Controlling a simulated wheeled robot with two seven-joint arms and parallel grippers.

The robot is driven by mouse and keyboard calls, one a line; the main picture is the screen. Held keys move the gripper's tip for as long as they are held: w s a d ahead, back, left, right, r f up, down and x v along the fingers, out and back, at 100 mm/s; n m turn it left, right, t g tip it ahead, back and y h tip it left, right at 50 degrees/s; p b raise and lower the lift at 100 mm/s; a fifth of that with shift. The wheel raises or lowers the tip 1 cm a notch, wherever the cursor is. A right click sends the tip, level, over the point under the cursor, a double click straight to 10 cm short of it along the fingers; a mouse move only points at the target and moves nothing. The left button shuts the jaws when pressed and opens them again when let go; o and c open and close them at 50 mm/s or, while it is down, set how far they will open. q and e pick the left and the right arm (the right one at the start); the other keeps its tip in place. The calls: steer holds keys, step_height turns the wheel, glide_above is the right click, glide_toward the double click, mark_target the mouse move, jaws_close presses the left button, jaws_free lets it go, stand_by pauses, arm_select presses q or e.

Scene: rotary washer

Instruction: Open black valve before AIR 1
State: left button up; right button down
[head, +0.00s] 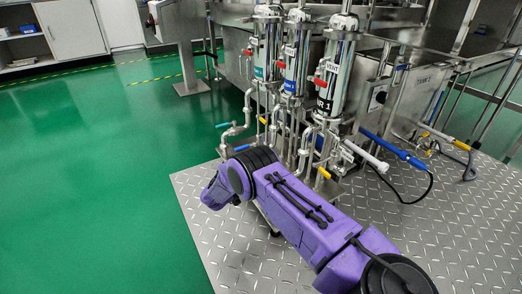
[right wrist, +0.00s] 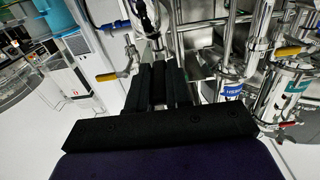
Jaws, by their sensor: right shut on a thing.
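In the right wrist view, my right gripper (right wrist: 155,70) has its black fingers close together around a dark piece. My left gripper is not in view.
Three upright filter housings (head: 333,75) with red handles stand close beyond my arm. A black hose (head: 408,201) loops at right. Green floor at left is clear.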

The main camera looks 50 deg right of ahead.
steer(key=shift+d+r, duration=0.15)
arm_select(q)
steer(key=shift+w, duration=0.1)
arm_select(e)
steer(key=c, duration=1)
jaws_free()
steer(key=shift+c, duration=0.2)
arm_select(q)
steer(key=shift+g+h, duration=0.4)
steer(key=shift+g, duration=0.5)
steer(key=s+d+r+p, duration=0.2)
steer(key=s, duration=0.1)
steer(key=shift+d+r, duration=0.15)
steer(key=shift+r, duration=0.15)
arm_select(e)
steer(key=v, duration=1)
steer(key=shift+a, duration=0.3)
steer(key=shift+w, duration=0.1)
